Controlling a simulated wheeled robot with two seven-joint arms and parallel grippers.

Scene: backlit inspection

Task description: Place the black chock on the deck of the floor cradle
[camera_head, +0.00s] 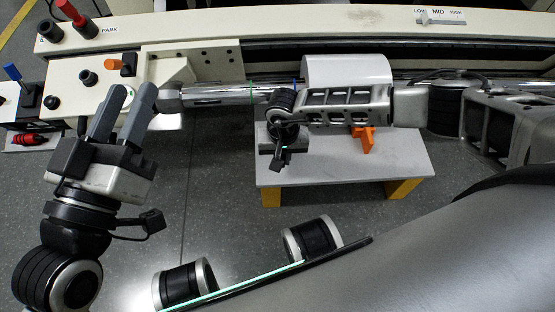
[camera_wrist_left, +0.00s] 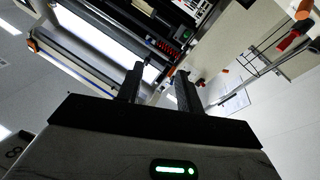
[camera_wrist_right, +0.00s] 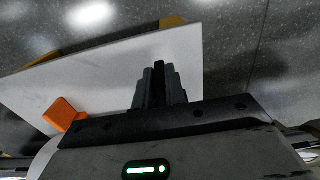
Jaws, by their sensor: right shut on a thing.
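The floor cradle has a pale flat deck (camera_head: 340,172) on yellow legs, low in the middle of the head view. The deck (camera_wrist_right: 105,75) also fills much of the right wrist view. My right gripper (camera_head: 277,160) points down over the deck's left part. In the right wrist view its fingers (camera_wrist_right: 160,85) are shut on the black chock (camera_wrist_right: 159,72), a dark piece mostly hidden between them. I cannot tell whether the chock touches the deck. My left gripper (camera_head: 128,108) is open and empty at the left; its parted fingers also show in the left wrist view (camera_wrist_left: 156,88).
An orange block (camera_head: 364,138) stands on the deck, right of my right gripper. A white cylinder (camera_head: 346,70) lies behind it, beside a long shiny rail (camera_head: 215,94). A control panel with knobs (camera_head: 85,78) is at the back left. Grey floor (camera_head: 225,215) is clear in front.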

